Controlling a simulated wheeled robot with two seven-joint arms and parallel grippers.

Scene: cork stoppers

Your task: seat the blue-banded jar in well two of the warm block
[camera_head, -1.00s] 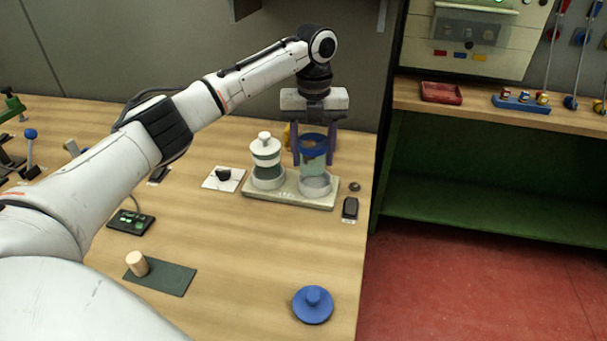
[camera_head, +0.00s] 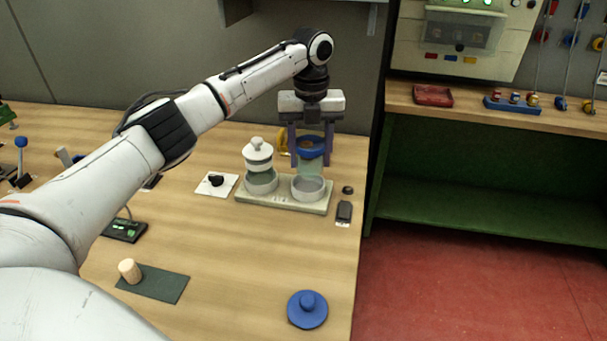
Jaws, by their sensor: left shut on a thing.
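My left gripper (camera_head: 310,157) points down with its purple fingers shut on the blue-banded jar (camera_head: 311,168). The jar is clear glass with a blue band near its top, and it is upright. It is over the right well (camera_head: 309,188) of the pale warm block (camera_head: 284,204). Its lower end appears at or just above the well's rim; I cannot tell whether they touch. A white-lidded jar (camera_head: 258,156) stands in the left well (camera_head: 261,183). My right gripper is not in view.
A blue lid (camera_head: 307,309) lies at the front right of the table. A cork (camera_head: 130,271) stands on a dark green mat (camera_head: 160,285). A white pad with a black knob (camera_head: 216,182) is left of the block. A dark device (camera_head: 344,211) is right of it.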

